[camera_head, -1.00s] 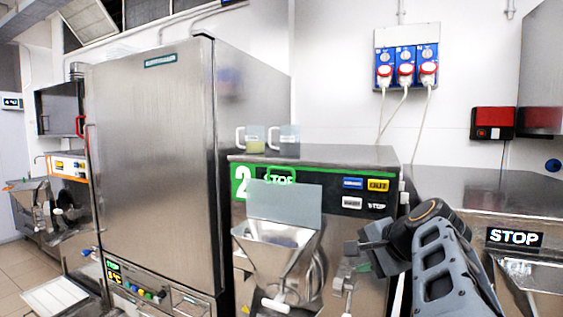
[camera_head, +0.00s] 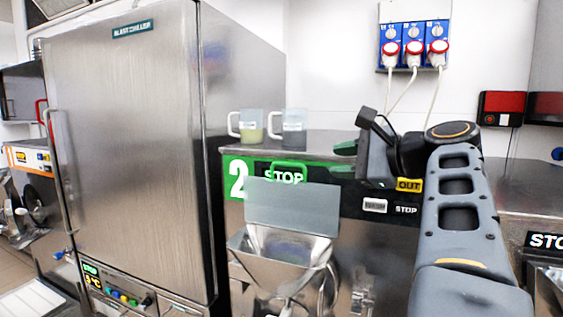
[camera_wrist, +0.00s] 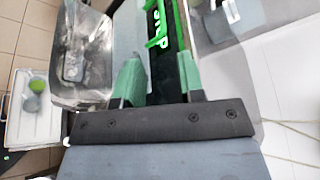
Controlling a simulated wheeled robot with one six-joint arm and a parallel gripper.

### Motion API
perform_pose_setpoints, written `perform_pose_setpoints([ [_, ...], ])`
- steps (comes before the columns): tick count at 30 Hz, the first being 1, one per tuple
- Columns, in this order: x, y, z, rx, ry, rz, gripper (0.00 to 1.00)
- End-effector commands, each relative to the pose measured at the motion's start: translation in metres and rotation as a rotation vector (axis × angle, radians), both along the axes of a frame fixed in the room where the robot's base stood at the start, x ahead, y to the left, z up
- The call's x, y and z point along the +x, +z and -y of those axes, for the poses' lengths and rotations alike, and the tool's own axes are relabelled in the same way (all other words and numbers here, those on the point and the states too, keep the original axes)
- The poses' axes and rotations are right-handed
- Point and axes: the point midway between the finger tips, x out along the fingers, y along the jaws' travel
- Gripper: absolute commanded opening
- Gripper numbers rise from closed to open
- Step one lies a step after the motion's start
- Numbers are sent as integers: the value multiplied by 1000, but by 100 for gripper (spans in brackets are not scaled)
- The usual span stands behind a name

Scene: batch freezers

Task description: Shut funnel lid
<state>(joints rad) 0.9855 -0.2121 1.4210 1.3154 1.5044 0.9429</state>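The funnel lid (camera_head: 292,204) is a flat grey panel standing raised behind the metal funnel (camera_head: 280,262) of machine 2. In the wrist view the funnel (camera_wrist: 83,60) is at the upper left, with the lid (camera_wrist: 129,36) as a pale strip beside it. My gripper (camera_head: 345,158) is at the machine's front, above and right of the lid. In the wrist view its green fingers (camera_wrist: 157,62) are apart with nothing held between them. The left finger overlaps the lid's strip in the picture; contact cannot be told.
Two clear jugs (camera_head: 251,125) stand on the machine's top (camera_head: 330,145) near its left edge. A tall steel blast chiller (camera_head: 125,150) stands close on the left. Blue sockets with plugs (camera_head: 413,47) are on the wall behind. The funnel mouth is clear.

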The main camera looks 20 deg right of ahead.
Motion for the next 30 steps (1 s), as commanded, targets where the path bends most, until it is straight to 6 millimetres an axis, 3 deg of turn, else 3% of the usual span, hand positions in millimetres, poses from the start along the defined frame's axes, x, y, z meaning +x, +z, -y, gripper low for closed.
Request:
perform_pose_setpoints([
  [5, 17, -3, -8, 2, 1, -1, 36],
  [21, 101, -24, -44, 0, -5, -3, 36],
  [30, 119, -29, -52, -1, -5, -1, 36],
])
